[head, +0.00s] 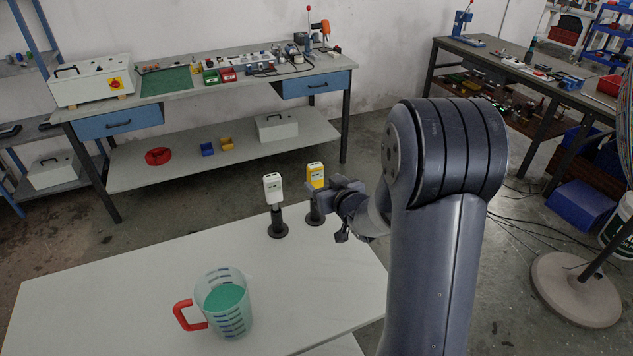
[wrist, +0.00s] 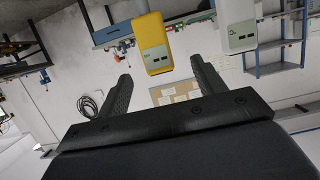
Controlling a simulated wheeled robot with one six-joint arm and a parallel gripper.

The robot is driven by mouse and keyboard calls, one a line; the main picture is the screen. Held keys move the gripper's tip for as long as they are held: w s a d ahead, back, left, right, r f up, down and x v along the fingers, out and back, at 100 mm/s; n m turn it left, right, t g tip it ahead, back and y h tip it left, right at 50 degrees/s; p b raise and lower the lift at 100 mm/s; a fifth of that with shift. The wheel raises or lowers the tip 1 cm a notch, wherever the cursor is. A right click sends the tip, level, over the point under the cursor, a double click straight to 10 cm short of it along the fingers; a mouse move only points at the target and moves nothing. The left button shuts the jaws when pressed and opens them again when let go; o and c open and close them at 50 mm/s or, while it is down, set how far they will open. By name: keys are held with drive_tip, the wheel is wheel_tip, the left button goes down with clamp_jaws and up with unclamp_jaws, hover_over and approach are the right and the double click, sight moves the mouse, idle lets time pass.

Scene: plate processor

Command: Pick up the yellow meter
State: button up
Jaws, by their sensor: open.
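In the wrist view the yellow meter (wrist: 152,42) appears above the gap between the fingers, apart from both. My gripper (head: 322,198) is at the yellow meter's right side in the head view, near its lower part and stand. It is open and empty in the wrist view (wrist: 165,82). A similar white meter (head: 273,188) stands on its own dark stand to the left; it also shows in the wrist view (wrist: 237,25).
The white table (head: 130,290) holds a measuring jug (head: 224,303) with green contents and a red handle at the front. The left of the table is clear. A workbench (head: 220,82) with tools and boxes stands behind.

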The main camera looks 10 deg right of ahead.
sight(316, 176)
drive_tip(key=x, duration=0.4)
drive_tip(key=shift+w+f+p, duration=0.2)
drive_tip(key=shift+w+p, duration=0.1)
drive_tip(key=shift+p, duration=0.05)
drive_tip(key=shift+r+p+x, duration=0.15)
drive_tip(key=shift+p+x, duration=0.35)
drive_tip(key=shift+x, duration=0.8)
drive_tip(key=shift+r+p+x, duration=0.1)
drive_tip(key=shift+p+x, duration=0.4)
drive_tip(key=shift+x, duration=0.75)
drive_tip(key=shift+w+d, duration=0.1)
drive_tip(key=shift+d, duration=0.05)
drive_tip(key=shift+c, duration=0.5)
drive_tip(key=c, duration=1)
